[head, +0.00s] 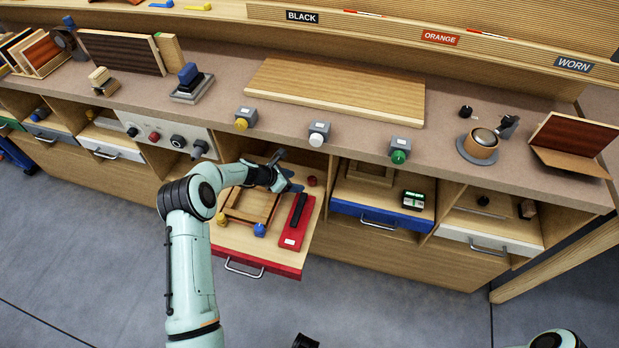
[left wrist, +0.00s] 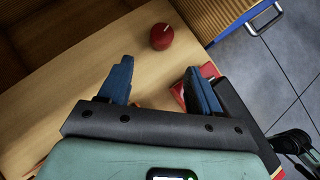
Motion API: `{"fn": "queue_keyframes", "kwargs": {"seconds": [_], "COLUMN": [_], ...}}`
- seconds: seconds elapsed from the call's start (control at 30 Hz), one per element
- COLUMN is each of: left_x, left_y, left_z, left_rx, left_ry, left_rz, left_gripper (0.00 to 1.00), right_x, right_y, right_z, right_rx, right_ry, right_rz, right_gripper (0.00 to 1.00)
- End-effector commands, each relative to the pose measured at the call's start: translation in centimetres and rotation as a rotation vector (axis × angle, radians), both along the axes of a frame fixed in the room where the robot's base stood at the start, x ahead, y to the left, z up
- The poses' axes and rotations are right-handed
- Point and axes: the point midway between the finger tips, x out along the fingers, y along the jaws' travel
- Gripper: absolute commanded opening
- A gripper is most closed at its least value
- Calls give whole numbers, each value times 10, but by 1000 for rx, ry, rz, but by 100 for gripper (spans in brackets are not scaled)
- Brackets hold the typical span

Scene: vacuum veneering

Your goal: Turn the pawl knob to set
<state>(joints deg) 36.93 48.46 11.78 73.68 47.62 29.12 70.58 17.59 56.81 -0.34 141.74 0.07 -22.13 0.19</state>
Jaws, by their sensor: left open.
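No knob is labelled as the pawl knob, so I cannot tell which one it is. A panel with several knobs (head: 168,137) is set in the bench front, left of my left arm. My left gripper (head: 286,180) is over the pulled-out red-fronted drawer (head: 258,262). In the left wrist view its blue fingers (left wrist: 155,68) are apart with nothing between them. A round red piece (head: 312,181) lies in the drawer just beyond the fingertips; it also shows in the left wrist view (left wrist: 161,36). My right gripper is not clearly visible.
The drawer also holds a wooden frame (head: 251,206), a red case with a black bar (head: 297,221), and blue (head: 259,230) and yellow pieces. Yellow, white (head: 319,134) and green buttons line the bench edge.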

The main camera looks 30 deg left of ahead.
Motion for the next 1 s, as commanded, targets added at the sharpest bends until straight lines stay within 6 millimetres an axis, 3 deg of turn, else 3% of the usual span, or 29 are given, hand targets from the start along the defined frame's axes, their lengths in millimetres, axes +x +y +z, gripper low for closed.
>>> {"fn": "queue_keyframes", "kwargs": {"seconds": [0.13, 0.3, 0.83, 0.87, 1.0], "left_x": [30, 46, 58, 58, 58], "left_y": [-18, -28, -33, -33, -33], "left_z": [1, -23, -36, -36, -36], "left_rx": [1, 2, 3, 3, 3], "left_ry": [-2, 2, 3, 3, 3], "left_rz": [-5, -1, 0, 0, 0], "left_gripper": [64, 64, 64, 60, 15], "right_x": [2, 2, 1, 1, 1], "right_y": [0, 0, 0, 0, 0], "right_z": [6, 5, 4, 4, 5], "right_rx": [0, 0, 0, 0, 0], "right_ry": [-2, -2, -1, -1, -1], "right_rz": [-1, -1, 0, 0, 0], "right_gripper": [64, 64, 64, 64, 64]}}
